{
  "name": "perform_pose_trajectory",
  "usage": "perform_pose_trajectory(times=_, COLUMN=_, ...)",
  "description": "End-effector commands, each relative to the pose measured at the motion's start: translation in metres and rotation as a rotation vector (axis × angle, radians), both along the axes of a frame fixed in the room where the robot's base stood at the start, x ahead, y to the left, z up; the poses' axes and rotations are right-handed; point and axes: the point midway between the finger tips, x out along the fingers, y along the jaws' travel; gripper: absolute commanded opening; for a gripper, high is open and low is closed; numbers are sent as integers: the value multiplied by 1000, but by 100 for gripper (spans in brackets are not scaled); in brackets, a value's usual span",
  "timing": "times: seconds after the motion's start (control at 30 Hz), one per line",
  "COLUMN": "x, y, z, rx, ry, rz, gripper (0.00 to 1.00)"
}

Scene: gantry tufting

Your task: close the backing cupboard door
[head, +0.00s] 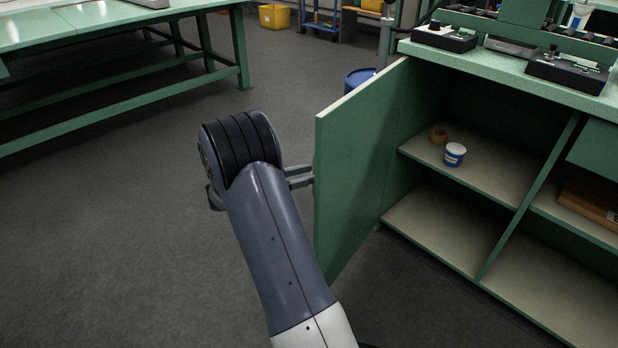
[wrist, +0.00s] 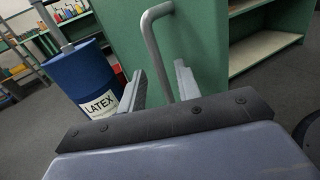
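The green cupboard door (head: 352,150) stands wide open, swung out from the cupboard (head: 418,105). The door also fills the middle of the wrist view (wrist: 212,40). A grey bar handle (wrist: 152,40) is on its outer face; I cannot make it out in the head view. My gripper (head: 303,176) is at the outer face of the door, partly hidden behind my arm. In the wrist view my gripper (wrist: 160,70) has its two fingers apart, and the handle runs between them with gaps showing.
A blue LATEX drum (wrist: 85,78) stands beyond the door. A green workbench (head: 110,95) is at the left. The floor between is clear.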

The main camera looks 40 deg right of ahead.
Motion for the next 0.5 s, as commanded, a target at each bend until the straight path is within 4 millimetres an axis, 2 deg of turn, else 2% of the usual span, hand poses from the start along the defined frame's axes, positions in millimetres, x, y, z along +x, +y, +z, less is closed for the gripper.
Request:
perform_pose_trajectory(times=0.13, x=-4, y=-11, z=0, rx=1, ry=-1, rz=-2, gripper=32)
perform_pose_trajectory(times=0.43, x=-4, y=-13, z=1, rx=1, ry=-1, rz=0, gripper=32)
perform_pose_trajectory(times=0.5, x=-4, y=-13, z=1, rx=1, ry=-1, rz=0, gripper=27)
